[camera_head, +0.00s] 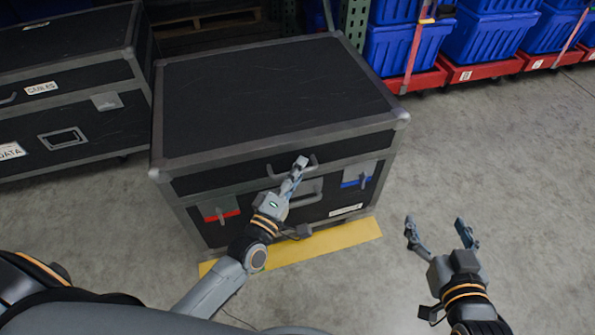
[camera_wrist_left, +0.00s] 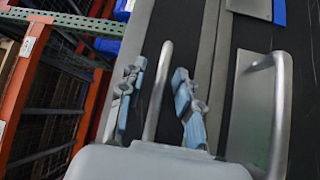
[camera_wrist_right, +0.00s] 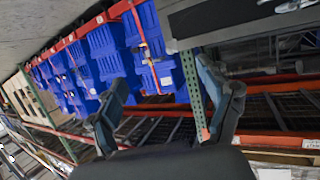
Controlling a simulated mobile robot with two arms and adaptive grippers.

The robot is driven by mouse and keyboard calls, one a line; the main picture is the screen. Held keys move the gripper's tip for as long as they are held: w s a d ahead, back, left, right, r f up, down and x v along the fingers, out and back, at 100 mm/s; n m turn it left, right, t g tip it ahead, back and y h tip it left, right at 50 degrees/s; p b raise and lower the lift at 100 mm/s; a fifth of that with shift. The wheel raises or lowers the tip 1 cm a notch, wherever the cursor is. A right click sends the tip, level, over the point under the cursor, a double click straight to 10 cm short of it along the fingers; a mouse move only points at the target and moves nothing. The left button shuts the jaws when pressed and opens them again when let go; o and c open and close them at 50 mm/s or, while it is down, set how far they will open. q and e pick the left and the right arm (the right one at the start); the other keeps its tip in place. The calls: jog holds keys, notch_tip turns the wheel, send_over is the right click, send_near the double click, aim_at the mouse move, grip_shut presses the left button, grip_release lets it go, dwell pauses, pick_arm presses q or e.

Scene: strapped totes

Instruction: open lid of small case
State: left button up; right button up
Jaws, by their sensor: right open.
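The small case (camera_head: 270,85) is black with grey metal edges, its lid shut. Its front has a latch with a red strip (camera_head: 222,214) on the left and one with a blue strip (camera_head: 357,180) on the right. My left gripper (camera_head: 297,169) is at the lid's front handle (camera_head: 308,163). In the left wrist view, this handle (camera_wrist_left: 155,95) passes between the two fingers, with gaps visible on both sides. A lower handle (camera_wrist_left: 275,110) shows beside it. My right gripper (camera_head: 438,233) is open and empty, right of the case above the floor.
A larger black case (camera_head: 70,95) labelled CABLES stands close on the left. Blue totes (camera_head: 478,38) on red bases (camera_head: 480,70) line the back right. A yellow floor strip (camera_head: 330,242) lies before the case. The floor on the right is clear.

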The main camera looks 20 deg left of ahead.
pick_arm(q)
grip_shut()
